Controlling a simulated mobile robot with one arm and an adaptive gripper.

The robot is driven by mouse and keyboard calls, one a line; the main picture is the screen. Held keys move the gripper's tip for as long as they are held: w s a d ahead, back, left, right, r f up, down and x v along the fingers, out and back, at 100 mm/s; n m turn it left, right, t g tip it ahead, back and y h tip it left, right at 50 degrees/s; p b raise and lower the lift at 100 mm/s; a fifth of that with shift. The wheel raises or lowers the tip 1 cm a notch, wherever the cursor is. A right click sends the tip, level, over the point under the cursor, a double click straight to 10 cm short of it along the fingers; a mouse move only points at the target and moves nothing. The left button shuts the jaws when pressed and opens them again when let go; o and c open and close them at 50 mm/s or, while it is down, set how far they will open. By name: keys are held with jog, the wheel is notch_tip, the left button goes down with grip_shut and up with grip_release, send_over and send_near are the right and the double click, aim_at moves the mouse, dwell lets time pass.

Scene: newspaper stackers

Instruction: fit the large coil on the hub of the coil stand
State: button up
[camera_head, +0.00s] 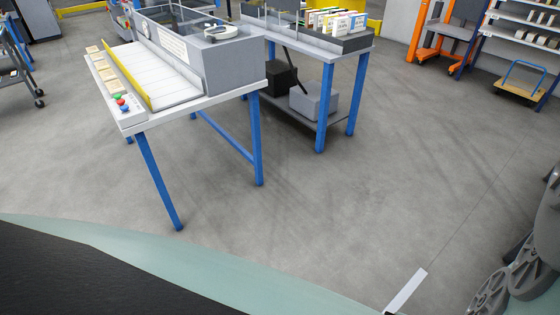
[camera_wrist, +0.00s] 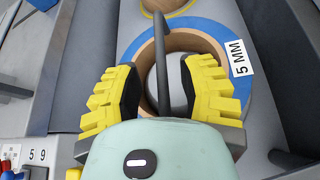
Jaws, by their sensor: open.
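In the wrist view my gripper (camera_wrist: 163,72) is open, its two black and yellow fingers spread over a large blue coil (camera_wrist: 262,100). The coil has a tan core (camera_wrist: 207,43) and a white "5 MM" label. The fingertips overlap the core's opening; I cannot tell whether they touch it. A rounded grey part, possibly the hub (camera_wrist: 177,84), shows inside the opening, partly hidden by the fingers and a dark rod (camera_wrist: 160,50). I cannot tell how the coil sits relative to it. My gripper and the coil are not visible in the head view.
Another coil (camera_wrist: 175,8) shows at the wrist view's top edge. In the head view, a blue-legged workbench (camera_head: 140,122) carries a grey machine. A second bench (camera_head: 358,46) stands behind it. Open grey floor (camera_head: 370,190) lies in front and to the right.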

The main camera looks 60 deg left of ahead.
jog(key=v, duration=0.9)
notch_tip(320, 180, up, 7)
jog(key=p, duration=0.7)
dwell(0.4)
